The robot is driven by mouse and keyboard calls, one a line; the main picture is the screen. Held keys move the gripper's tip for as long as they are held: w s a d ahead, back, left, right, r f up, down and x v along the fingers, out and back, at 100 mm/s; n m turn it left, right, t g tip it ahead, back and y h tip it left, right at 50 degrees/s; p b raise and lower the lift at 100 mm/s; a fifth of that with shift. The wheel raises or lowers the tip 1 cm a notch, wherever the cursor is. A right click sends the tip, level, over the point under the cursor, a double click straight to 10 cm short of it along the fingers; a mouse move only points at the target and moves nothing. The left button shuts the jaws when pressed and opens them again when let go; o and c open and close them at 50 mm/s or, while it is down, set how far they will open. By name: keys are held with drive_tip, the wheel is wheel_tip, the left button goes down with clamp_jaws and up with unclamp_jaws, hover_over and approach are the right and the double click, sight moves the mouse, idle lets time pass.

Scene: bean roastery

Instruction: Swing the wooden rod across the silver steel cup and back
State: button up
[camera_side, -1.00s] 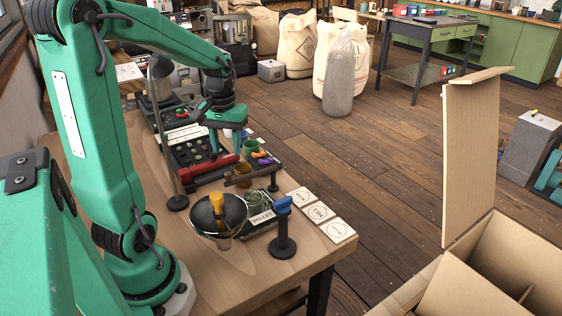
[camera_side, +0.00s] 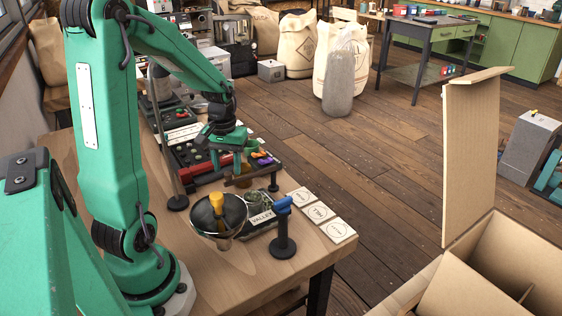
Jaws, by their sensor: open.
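The wooden rod (camera_side: 254,177) is a brown bar lying level on a dark post near the table's right edge. My gripper (camera_side: 226,165) points down with its green fingers apart, near the rod's left end. I cannot tell whether it touches the rod. A silvery bowl-like vessel (camera_side: 234,233) with a yellow-handled tool in it stands nearer the camera. I cannot make out with certainty which vessel is the silver steel cup.
A blue-topped dark stand (camera_side: 284,240) is at the near table edge, beside a dark tray lettered VALLEY (camera_side: 262,217). White cards (camera_side: 319,211) line the right edge. A thin upright post (camera_side: 178,201) stands left of my gripper. Bare wood lies at the near edge.

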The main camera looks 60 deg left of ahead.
drive_tip(key=shift+f, duration=0.95)
clamp_jaws()
